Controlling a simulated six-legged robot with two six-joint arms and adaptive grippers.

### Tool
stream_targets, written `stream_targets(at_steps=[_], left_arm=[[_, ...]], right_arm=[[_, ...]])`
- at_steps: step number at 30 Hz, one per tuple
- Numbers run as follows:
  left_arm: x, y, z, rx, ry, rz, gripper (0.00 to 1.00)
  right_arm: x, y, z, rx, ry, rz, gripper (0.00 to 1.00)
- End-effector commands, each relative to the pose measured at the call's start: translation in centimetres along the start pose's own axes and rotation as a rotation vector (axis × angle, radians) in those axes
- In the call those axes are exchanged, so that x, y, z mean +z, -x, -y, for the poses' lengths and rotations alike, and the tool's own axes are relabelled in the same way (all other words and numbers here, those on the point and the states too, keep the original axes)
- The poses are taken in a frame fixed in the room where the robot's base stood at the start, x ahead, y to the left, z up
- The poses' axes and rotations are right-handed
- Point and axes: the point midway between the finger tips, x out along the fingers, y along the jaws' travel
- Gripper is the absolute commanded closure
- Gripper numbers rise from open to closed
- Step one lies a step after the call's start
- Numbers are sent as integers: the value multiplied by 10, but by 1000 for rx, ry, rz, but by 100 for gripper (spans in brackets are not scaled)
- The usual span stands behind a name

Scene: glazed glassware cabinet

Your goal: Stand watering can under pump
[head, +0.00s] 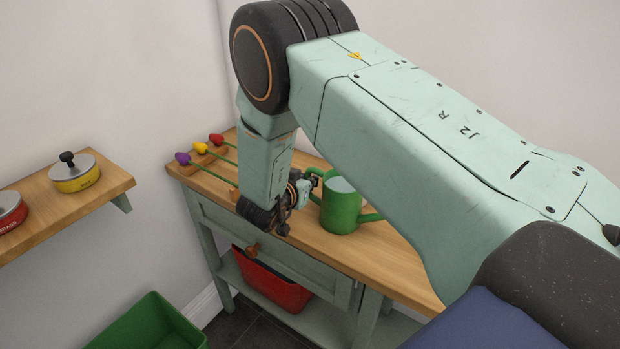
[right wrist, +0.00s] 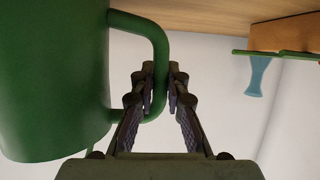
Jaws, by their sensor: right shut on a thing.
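The green watering can (head: 341,210) stands upright at the wooden worktop, with an open top and a spout-like part at its right. It fills the left of the right wrist view (right wrist: 52,80). My right gripper (right wrist: 160,78) is shut on the can's handle (right wrist: 157,45), with one finger on each side. In the head view the right gripper (head: 312,186) is at the can's left side, partly behind my arm link. I cannot tell whether the can's base touches the worktop. No pump shows in either view; my arm hides part of the worktop. My left gripper is not in view.
The worktop (head: 325,245) tops a pale green cabinet with a drawer. A red bin (head: 270,285) sits below.

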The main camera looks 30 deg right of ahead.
Motion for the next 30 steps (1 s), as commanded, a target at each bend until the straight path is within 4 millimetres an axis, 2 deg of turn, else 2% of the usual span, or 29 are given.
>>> stream_targets(at_steps=[10,11,18,30], left_arm=[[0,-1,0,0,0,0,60],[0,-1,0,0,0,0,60],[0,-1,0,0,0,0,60],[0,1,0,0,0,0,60]], right_arm=[[2,0,1,0,2,-3,100],[4,0,1,1,1,1,85],[3,0,1,1,1,1,65],[0,0,0,1,0,0,64]])
